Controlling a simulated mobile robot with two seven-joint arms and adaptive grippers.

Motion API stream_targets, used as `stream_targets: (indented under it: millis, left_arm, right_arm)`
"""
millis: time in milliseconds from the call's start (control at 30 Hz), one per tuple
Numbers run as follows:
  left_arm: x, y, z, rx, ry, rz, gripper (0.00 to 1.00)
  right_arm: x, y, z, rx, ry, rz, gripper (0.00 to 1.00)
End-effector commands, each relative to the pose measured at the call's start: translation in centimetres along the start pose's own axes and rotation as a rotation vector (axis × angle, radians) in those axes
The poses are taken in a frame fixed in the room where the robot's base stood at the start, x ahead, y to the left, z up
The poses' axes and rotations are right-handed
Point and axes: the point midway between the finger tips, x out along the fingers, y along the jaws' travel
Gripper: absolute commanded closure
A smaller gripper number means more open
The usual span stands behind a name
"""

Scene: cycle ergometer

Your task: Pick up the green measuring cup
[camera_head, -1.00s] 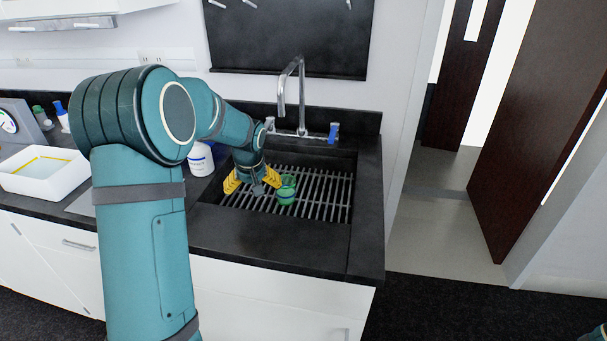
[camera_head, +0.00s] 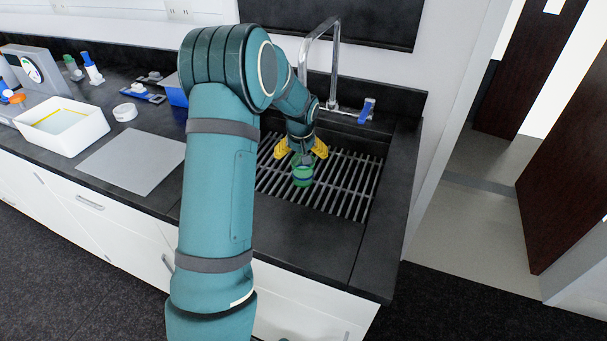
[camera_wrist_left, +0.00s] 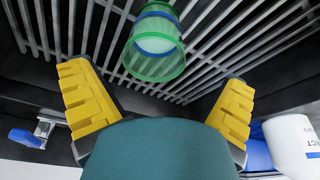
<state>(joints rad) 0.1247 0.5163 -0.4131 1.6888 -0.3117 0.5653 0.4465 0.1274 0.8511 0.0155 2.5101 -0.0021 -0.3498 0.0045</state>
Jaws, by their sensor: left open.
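The green measuring cup (camera_head: 302,176) sits on the metal rack in the sink. In the left wrist view the cup (camera_wrist_left: 152,52) is translucent green with a blue band, and its round rim faces the camera. My left gripper (camera_head: 301,150) has yellow fingers spread wide and empty. In the head view it is just behind and above the cup, partly overlapping it in the picture. In the left wrist view the cup appears ahead of the gripper (camera_wrist_left: 157,78), between the lines of the two fingers. Contact is not visible. My right gripper is not in view.
The black sink with its slatted rack (camera_head: 345,190) surrounds the cup. The faucet (camera_head: 335,60) and a blue tap handle (camera_head: 366,108) stand behind. A white bottle (camera_wrist_left: 292,142) is near the right finger in the wrist view. A white tray (camera_head: 62,128) stands on the left counter.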

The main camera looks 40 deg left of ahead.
Motion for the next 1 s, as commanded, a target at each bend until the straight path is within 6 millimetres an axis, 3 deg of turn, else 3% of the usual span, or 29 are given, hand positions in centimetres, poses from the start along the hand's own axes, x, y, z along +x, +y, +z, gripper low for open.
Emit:
stream_targets:
  millis: [267,600,867,1000]
  left_arm:
    - [1.6,0.1,0.0,0.0,0.0,0.0,0.0]
    - [6.0,0.6,0.3,-0.001,0.0,0.0,0.0]
    - [6.3,0.6,0.2,-0.001,0.001,0.001,0.0]
    - [6.3,0.6,0.2,-0.001,0.001,0.0,0.49]
  right_arm:
    - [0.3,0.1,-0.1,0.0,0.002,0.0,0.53]
    - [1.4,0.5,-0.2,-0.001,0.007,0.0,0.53]
    - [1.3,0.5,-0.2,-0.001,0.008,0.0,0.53]
    - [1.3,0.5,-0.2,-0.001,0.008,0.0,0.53]
